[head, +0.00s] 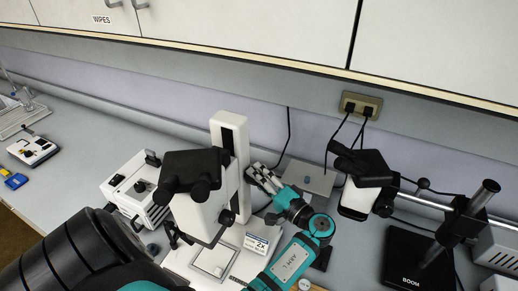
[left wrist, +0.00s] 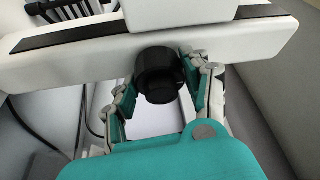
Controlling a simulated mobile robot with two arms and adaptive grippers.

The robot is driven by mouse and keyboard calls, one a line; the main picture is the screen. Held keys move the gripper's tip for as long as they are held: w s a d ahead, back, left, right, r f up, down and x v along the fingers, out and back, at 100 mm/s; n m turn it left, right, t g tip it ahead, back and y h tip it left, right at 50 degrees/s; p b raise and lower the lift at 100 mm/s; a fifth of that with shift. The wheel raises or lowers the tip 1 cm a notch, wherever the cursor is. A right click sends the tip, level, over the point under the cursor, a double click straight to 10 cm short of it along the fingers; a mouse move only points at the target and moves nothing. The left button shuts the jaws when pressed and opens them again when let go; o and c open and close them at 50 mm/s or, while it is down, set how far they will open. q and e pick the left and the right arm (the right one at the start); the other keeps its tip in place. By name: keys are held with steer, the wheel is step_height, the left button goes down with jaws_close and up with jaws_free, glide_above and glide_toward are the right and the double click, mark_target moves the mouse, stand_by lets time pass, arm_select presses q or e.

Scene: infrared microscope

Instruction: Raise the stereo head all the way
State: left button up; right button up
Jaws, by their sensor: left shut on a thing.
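The stereo microscope stands at the middle of the bench. Its white head (head: 203,212) with a black top (head: 190,168) sits in front of an upright white column (head: 228,128) with a dark slot. The head is some way below the column's top. My left gripper (head: 258,176) is at the column's right side. In the left wrist view its two fingers (left wrist: 160,88) are on either side of a black focus knob (left wrist: 157,68) on the white column and shut on it. In the head view the fingers hide this knob. My right gripper is not in view.
A second microscope (head: 362,190) hangs on a boom stand with a black base (head: 418,258) at the right. A white box with knobs (head: 135,188) stands left of the stereo microscope. A small 2x box (head: 256,242) lies close by. Cables run to a wall outlet (head: 361,104).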

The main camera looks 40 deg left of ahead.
arm_select(q)
steer(key=shift+r, duration=0.1)
steer(key=o, duration=1.2)
